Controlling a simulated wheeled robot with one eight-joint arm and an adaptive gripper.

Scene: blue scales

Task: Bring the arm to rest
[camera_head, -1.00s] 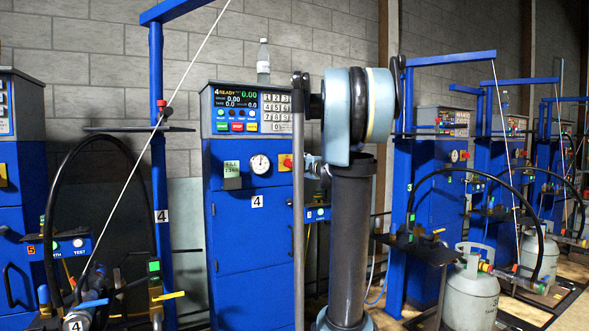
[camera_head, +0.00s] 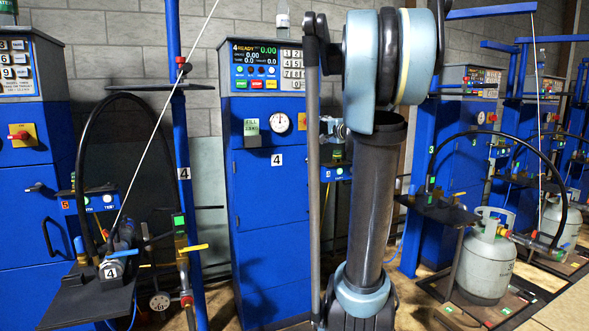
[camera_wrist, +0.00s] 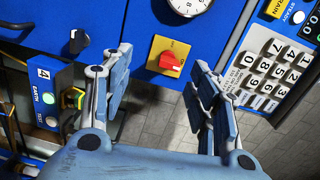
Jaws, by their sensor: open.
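My gripper (camera_wrist: 158,85) shows in the wrist view with its two blue-grey fingers spread wide apart and nothing between them. Past the fingertips is a blue cabinet front with a red knob on a yellow plate (camera_wrist: 168,60). A keypad (camera_wrist: 270,75) lies to the right of the right finger. A small blue box with a green button (camera_wrist: 48,98) is left of the left finger.
The blue scale cabinet numbered 4 (camera_head: 270,200) stands behind my arm. A grey gas cylinder (camera_head: 485,258) stands on a scale at the right. A black hose (camera_head: 95,135) arches over a bench at the left.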

